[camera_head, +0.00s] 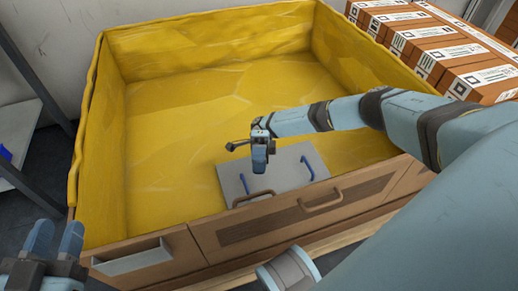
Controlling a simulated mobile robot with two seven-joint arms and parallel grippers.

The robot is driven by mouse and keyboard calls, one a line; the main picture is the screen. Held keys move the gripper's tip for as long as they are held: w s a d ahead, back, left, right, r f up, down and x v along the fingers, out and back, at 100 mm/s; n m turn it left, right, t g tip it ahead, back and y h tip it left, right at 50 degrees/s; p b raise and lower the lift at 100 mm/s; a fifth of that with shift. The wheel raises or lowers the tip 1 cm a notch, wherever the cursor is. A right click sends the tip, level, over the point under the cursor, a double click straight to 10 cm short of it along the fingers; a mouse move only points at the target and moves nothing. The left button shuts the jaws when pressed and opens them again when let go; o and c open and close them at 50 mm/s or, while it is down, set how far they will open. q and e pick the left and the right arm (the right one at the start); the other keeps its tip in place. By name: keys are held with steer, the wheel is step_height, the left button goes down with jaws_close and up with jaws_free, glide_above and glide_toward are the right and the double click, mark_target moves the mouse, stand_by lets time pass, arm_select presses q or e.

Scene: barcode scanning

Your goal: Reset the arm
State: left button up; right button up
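My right arm reaches in from the right across the yellow-lined bin (180,130). Its gripper (260,160) hangs over the bin's front middle, above a grey panel (280,172) with two small blue handles. A thin dark part sticks out to the left of this gripper; I cannot tell what it is. The fingers are too small and edge-on to tell whether they are open or hold something. My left gripper (56,236) is at the bottom left corner, outside the bin, with its two blue fingers apart and nothing between them.
The bin's wooden front has brown handles and a pale slot (132,258). Brown boxes with white barcode labels (470,77) stand behind the bin at the upper right. A grey shelf (18,130) is at the left. The rear of the bin is empty.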

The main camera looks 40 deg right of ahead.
arm_select(q)
steer(key=shift+w+r, duration=0.1)
steer(key=shift+r, duration=0.2)
steer(key=shift+f, duration=0.2)
